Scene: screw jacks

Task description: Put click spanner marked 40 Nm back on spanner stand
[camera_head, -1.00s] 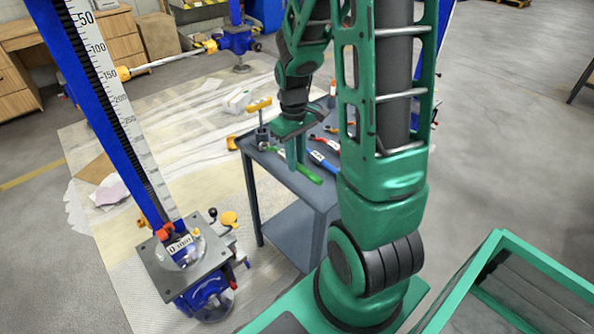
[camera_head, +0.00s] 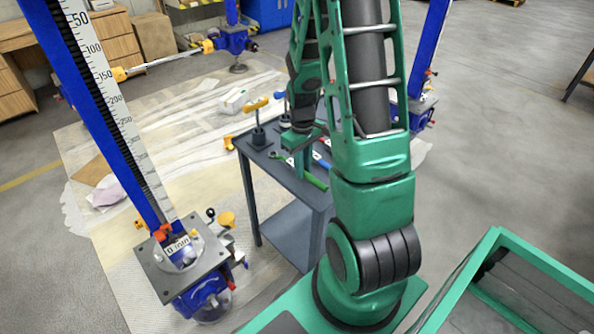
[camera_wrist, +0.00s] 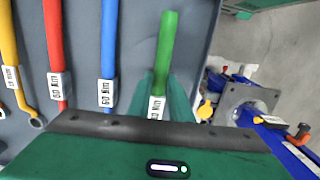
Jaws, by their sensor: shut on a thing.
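My gripper (camera_head: 302,162) is over the grey spanner stand (camera_head: 290,203), partly hidden by my arm in the head view. In the wrist view its fingers (camera_wrist: 164,98) are shut on the green spanner (camera_wrist: 168,42), near its white label (camera_wrist: 157,106). The green handle (camera_head: 314,181) also shows in the head view, close over the top near the front edge. I cannot tell if it touches the top. The label is too small to read surely. Blue (camera_wrist: 109,40), red (camera_wrist: 54,40) and yellow (camera_wrist: 10,45) spanners lie left of it in the wrist view.
A yellow T-handled tool (camera_head: 257,120) stands upright at the stand's back left corner. A blue screw jack with a scale (camera_head: 120,120) rises at left, its base plate (camera_head: 180,262) near the stand. Floor between them is clear.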

